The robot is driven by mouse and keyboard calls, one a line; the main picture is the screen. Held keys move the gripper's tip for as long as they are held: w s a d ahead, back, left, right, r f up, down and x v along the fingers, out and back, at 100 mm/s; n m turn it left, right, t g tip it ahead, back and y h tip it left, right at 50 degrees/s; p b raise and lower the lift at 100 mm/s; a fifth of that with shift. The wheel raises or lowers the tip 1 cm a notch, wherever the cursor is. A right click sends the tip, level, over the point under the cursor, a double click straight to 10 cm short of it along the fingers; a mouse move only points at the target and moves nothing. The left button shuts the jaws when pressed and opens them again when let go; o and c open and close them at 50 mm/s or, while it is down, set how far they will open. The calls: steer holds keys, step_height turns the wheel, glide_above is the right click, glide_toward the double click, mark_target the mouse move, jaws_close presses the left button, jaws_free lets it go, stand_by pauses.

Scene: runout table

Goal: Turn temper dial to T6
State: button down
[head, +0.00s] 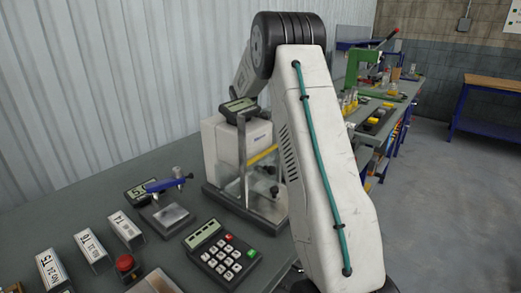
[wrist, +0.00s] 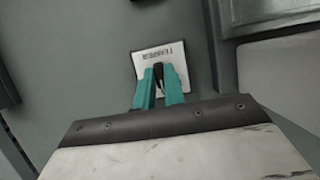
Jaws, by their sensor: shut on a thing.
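The temper dial (wrist: 158,78) is a small black knob on a white plate (wrist: 176,53) marked TEMPER, in the middle of the wrist view. My gripper (wrist: 158,68) has its two teal fingers on either side of the knob and is shut on it. The fingers cover much of the plate, so the other markings and the dial's setting cannot be read. In the head view, my arm hides the dial and the gripper.
In the head view, a white machine with a clear case (head: 229,143) stands left of my arm. A keypad (head: 221,254), a red button (head: 125,264) and several labelled blocks (head: 93,247) sit on the grey table. A pale box edge (wrist: 285,70) lies right of my gripper.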

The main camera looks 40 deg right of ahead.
steer(key=shift+m, duration=0.3)
steer(key=m+y, duration=0.1)
steer(key=m, duration=0.1)
steer(key=shift+d+m, duration=0.15)
steer(key=shift+m, duration=0.25)
steer(key=shift+m+t+y, duration=0.4)
steer(key=shift+m+y, duration=0.4)
steer(key=shift+m, duration=1)
steer(key=c, duration=1.5)
jaws_free()
steer(key=v, duration=0.8)
steer(key=shift+d, duration=0.1)
